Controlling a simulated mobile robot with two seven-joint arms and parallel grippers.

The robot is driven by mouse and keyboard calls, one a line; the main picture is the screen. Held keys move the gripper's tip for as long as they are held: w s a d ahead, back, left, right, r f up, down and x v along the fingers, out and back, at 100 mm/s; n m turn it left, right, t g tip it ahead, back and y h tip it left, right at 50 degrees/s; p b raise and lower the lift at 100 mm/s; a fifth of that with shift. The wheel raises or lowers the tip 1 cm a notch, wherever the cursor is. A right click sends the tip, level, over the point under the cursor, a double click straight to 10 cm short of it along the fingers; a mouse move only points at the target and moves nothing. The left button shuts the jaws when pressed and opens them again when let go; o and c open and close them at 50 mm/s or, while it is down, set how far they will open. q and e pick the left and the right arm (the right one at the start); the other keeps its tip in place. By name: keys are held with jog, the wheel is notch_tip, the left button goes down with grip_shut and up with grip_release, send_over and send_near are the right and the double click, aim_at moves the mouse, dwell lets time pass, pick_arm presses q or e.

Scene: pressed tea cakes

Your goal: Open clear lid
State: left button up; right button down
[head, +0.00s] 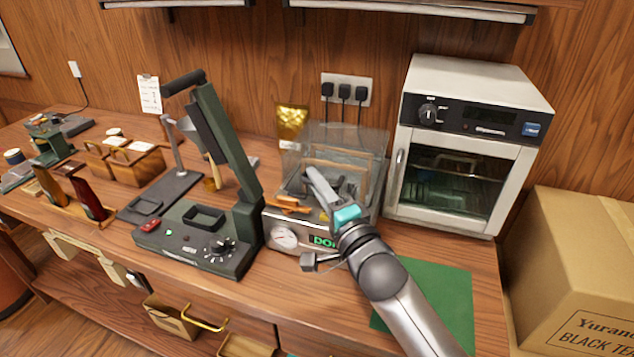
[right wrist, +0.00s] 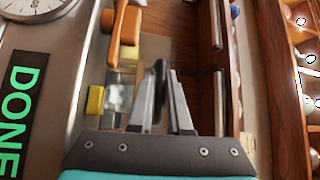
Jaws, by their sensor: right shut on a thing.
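The clear lid (head: 362,138) is a see-through cover on the steel machine (head: 300,243) with a dial and a green lit display, in the middle of the head view. The lid's walls stand above the machine; I cannot tell whether it is raised. My right gripper (head: 318,183) is at the lid, and in the right wrist view its fingers (right wrist: 166,82) are closed together on a narrow dark piece, seemingly the lid's handle. The arm hides part of the machine's front. The wrist view shows the display (right wrist: 20,112) reading DONE. My left gripper is out of view.
A white oven (head: 470,150) stands close right of the lid. A dark green press (head: 205,235) with a tall arm stands close left. A gold pouch (head: 292,118) is behind. A green mat (head: 440,290) lies in front, and a cardboard box (head: 580,260) is at the right.

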jog(key=shift+r, duration=0.25)
